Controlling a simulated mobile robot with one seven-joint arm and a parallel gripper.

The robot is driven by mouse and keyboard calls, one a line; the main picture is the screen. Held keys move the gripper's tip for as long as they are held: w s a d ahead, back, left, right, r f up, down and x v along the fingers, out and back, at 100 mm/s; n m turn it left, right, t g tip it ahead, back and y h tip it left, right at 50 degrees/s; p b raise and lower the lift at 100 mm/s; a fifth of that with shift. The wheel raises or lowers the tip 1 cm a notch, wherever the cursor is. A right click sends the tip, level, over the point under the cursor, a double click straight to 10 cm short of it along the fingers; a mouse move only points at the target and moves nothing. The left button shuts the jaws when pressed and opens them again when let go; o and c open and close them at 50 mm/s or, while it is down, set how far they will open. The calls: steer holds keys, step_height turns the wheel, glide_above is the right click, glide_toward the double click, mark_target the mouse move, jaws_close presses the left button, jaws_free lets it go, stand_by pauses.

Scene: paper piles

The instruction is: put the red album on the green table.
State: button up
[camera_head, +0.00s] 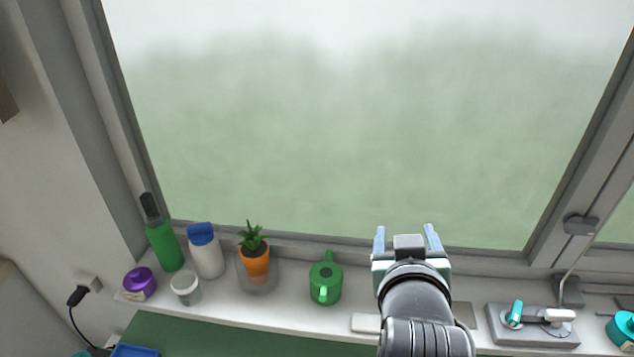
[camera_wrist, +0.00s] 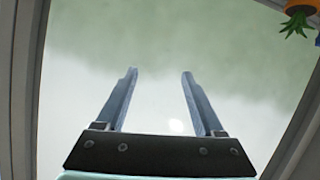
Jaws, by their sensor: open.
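My gripper (camera_head: 406,232) is raised in front of the window, above the sill, with its two fingers apart. In the wrist view my gripper (camera_wrist: 159,72) is open and nothing is between its fingers; only the window pane shows beyond. A green surface (camera_head: 230,338) shows below the sill at the bottom of the head view; I cannot tell for sure that it is the green table. I see no red album in either view.
The sill (camera_head: 290,311) holds a green bottle (camera_head: 163,246), a white bottle with a blue cap (camera_head: 206,255), a purple container (camera_head: 139,283), a white cup (camera_head: 186,289), a potted plant (camera_head: 254,258), a green watering can (camera_head: 325,283) and a grey fixture (camera_head: 535,325). The window (camera_head: 330,130) rises behind.

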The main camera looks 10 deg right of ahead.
steer(key=a+r+t, duration=0.3)
steer(key=a+r, duration=0.1)
steer(key=r, duration=0.5)
steer(key=a+r+t, duration=0.3)
steer(key=r, duration=0.5)
steer(key=s+a+r+t+y, duration=0.1)
steer(key=s+a+r+t, duration=0.1)
steer(key=r, duration=0.4)
steer(key=s+a+r+n+t+y, duration=0.1)
steer(key=s+a+r+t+y, duration=0.1)
steer(key=r, duration=0.5)
steer(key=s+a+r+t+y, duration=0.1)
steer(key=s+a+r+t, duration=0.3)
steer(key=s+r, duration=0.3)
steer(key=shift+a, duration=0.6)
steer(key=shift+s, duration=0.1)
